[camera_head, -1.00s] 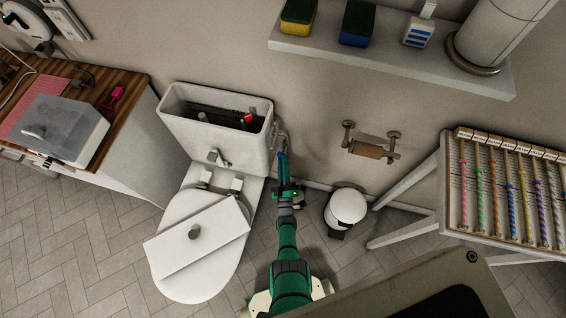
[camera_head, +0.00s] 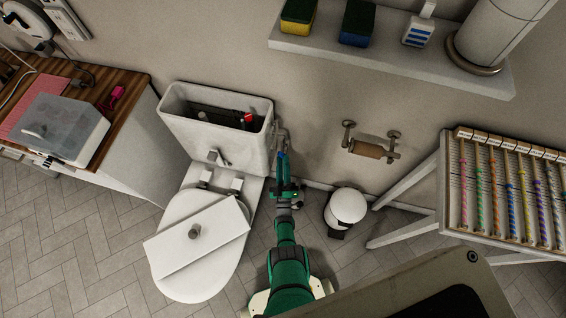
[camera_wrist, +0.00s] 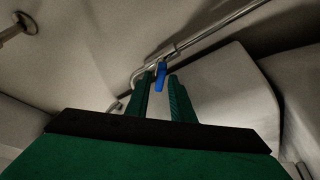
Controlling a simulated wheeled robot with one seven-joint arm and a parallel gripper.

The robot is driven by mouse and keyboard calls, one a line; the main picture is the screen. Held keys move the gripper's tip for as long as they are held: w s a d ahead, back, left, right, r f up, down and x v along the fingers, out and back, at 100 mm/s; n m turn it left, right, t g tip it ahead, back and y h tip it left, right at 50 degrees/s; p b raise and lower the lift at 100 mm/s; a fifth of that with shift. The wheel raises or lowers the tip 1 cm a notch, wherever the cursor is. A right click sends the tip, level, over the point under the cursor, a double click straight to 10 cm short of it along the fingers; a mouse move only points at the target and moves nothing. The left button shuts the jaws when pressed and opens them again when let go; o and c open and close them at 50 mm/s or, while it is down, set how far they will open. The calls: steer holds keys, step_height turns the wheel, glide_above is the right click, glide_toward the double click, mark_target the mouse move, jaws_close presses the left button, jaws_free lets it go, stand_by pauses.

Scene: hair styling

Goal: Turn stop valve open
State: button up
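The stop valve shows as a small blue handle (camera_wrist: 160,72) on a metal pipe fitting by the wall, right of the toilet tank. A bit of blue, apparently the handle (camera_head: 281,160), also shows in the head view below the tank's right end. My gripper (camera_wrist: 160,90) has two green fingers, apart and pointing at the valve. The handle appears between the fingertips, or just beyond them, with a gap on each side; depth and contact cannot be told. In the head view my gripper (camera_head: 284,175) is small, and its fingertips are hard to make out.
The toilet tank (camera_head: 237,150) stands open left of my arm, with a loose lid (camera_head: 198,240) lying across the seat. A small white bin (camera_head: 347,206) is right of my gripper, below a paper holder (camera_head: 372,150). A metal pipe (camera_wrist: 205,38) runs along the wall.

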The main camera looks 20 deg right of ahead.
steer(key=shift+o, duration=0.2)
steer(key=shift+w, duration=0.1)
steer(key=v, duration=1.1)
steer(key=shift+r, duration=0.1)
steer(key=shift+w+a+r+m+g+h, duration=1.1)
steer(key=shift+a+r+m+g+h, duration=0.55)
steer(key=shift+g, duration=0.95)
steer(key=x, duration=1.1)
steer(key=shift+s+d+r, duration=0.15)
steer(key=shift+s+d, duration=0.05)
